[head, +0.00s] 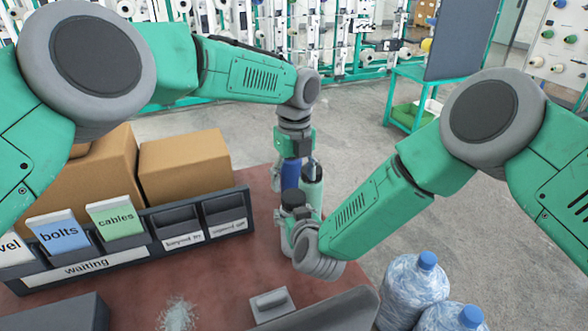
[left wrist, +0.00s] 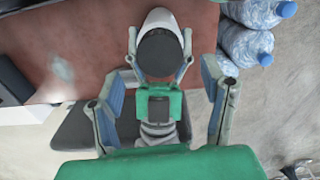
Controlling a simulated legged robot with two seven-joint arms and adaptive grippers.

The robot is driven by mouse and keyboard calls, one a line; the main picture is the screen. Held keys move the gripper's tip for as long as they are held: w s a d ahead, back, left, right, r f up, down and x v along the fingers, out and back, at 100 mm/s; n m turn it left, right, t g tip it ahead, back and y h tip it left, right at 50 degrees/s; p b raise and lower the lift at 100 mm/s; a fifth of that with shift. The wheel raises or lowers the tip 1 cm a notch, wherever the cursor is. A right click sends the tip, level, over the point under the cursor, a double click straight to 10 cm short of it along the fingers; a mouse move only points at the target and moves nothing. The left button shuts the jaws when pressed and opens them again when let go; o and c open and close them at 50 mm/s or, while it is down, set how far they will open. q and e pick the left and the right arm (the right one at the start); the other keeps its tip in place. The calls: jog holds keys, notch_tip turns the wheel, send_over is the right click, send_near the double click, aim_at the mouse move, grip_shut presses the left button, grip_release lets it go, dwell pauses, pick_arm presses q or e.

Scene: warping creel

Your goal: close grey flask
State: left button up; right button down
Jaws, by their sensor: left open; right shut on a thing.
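The grey flask (left wrist: 158,19) shows in the left wrist view as a pale body with a dark round top (left wrist: 160,54). In the head view the dark top (head: 293,199) is partly hidden by my grippers. I cannot tell whether the top is a cap fully seated. My right gripper (head: 289,224) is shut on the flask, its fingers on both sides of the body. My left gripper (head: 301,192) is open and points down above the flask. In the left wrist view its blue-padded fingers (left wrist: 163,75) stand wide apart around the dark top, not touching it.
The reddish table (head: 225,285) lies below. A small grey block (head: 270,304) lies near the front. Large water bottles (head: 413,285) stand at right, beside the table.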

pick_arm(q)
jog(key=n, duration=0.7)
jog(key=shift+r, duration=0.2)
jog(key=n, duration=0.4)
jog(key=shift+r, duration=0.1)
jog(key=n, duration=0.7)
jog(key=shift+r, duration=0.15)
jog(key=n, duration=0.4)
jog(key=shift+r+n, duration=0.15)
jog(key=shift+n, duration=0.25)
jog(key=n, duration=0.6)
jog(key=shift+r+n, duration=0.15)
jog(key=shift+n, duration=0.25)
jog(key=n, duration=0.4)
jog(key=shift+r+n, duration=0.15)
jog(key=shift+n, duration=0.15)
jog(key=n, duration=0.4)
jog(key=shift+r, duration=0.1)
jog(key=n, duration=0.6)
jog(key=shift+r, duration=0.15)
